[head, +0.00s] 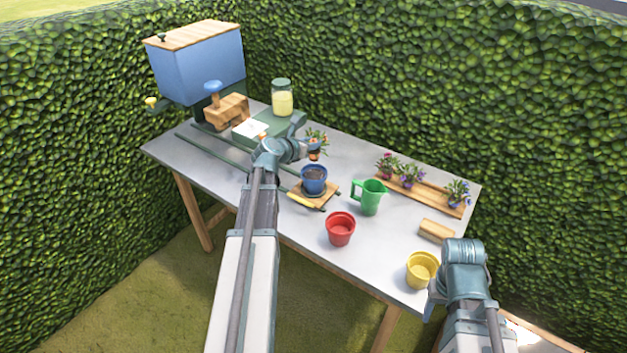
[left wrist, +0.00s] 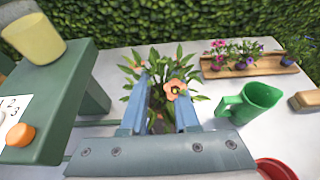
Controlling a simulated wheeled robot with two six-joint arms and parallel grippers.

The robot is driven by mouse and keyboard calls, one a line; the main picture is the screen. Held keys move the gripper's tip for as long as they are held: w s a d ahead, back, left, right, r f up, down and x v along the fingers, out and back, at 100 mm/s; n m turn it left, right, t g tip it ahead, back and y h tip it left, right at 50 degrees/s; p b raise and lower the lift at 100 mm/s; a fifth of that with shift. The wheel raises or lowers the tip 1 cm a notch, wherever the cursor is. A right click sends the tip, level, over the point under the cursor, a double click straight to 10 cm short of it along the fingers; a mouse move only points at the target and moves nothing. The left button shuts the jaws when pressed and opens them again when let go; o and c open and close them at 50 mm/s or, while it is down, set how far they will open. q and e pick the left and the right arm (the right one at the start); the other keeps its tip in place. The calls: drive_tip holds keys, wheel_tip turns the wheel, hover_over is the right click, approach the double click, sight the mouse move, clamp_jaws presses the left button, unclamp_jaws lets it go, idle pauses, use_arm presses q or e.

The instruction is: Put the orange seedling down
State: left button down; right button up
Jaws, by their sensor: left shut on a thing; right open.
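The orange seedling (head: 317,137), leafy with orange flowers, is held in my left gripper (head: 306,149). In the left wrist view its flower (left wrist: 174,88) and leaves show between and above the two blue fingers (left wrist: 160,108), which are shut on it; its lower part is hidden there. In the head view a small orange-brown root part shows below the leaves. A blue pot (head: 314,172) with dark soil stands on a wooden board (head: 327,194), just below the seedling in the picture. My right gripper (head: 455,272) is by the yellow pot (head: 422,268); its fingers are barely visible.
A green jug (head: 370,197) and a red pot (head: 340,229) stand right of the blue pot. A wooden tray (head: 437,199) holds several seedlings. A wooden block (head: 436,230) lies nearby. A green stand (head: 284,127) with a jar (head: 282,98) and a blue bin (head: 205,70) are left.

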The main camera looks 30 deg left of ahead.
use_arm(q)
drive_tip(key=shift+f+b, duration=5.15)
drive_tip(key=shift+f, duration=0.05)
drive_tip(key=shift+r, duration=0.15)
drive_tip(key=c, duration=0.9)
unclamp_jaws()
